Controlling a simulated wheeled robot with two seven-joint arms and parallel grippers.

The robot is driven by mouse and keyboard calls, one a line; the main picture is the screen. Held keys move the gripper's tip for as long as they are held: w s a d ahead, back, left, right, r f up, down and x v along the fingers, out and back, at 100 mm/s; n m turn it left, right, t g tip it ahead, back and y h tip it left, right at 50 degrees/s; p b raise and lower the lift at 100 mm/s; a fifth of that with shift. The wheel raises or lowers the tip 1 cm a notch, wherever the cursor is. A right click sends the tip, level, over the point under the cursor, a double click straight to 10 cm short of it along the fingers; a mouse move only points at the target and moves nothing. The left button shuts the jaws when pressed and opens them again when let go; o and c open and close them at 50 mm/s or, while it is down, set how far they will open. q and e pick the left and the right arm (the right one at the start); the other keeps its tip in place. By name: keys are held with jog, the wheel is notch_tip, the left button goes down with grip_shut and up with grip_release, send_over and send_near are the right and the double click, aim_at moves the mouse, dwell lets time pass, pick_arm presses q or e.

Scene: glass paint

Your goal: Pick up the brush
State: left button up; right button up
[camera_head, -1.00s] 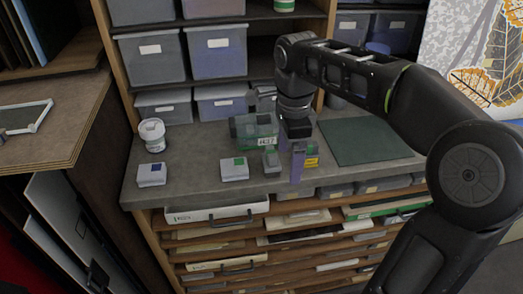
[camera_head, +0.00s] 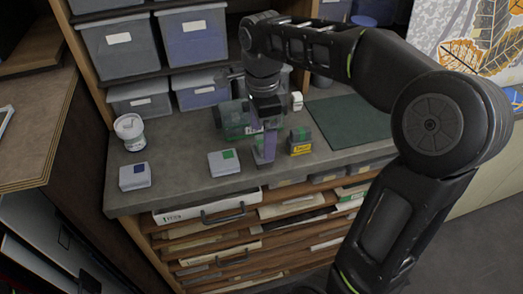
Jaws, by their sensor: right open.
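I cannot make out a brush in the head view. My right gripper (camera_head: 264,156) points down over the front part of the grey worktop (camera_head: 180,190), its purple-grey fingers close to the surface. It is open, and I see nothing held between its fingers. It stands between a white box with a green square (camera_head: 223,168) on its left and a small yellow-and-dark box (camera_head: 299,149) on its right. A greenish case (camera_head: 233,124) stands just behind it, partly hidden by the hand. My left gripper is not in view.
A white tub (camera_head: 130,134) and a white box with a blue square (camera_head: 134,183) stand at the worktop's left. A dark green mat (camera_head: 350,121) lies flat at the right. Grey bins (camera_head: 190,38) fill shelves behind. Paper drawers (camera_head: 225,228) sit below the front edge.

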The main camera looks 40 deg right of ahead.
aim_at(262, 142)
jog(key=shift+f, duration=0.2)
notch_tip(262, 142, down, 4)
jog(key=shift+a+f+p, duration=0.1)
jog(key=shift+p, duration=0.55)
jog(key=shift+f, duration=0.45)
jog(key=shift+c, duration=0.4)
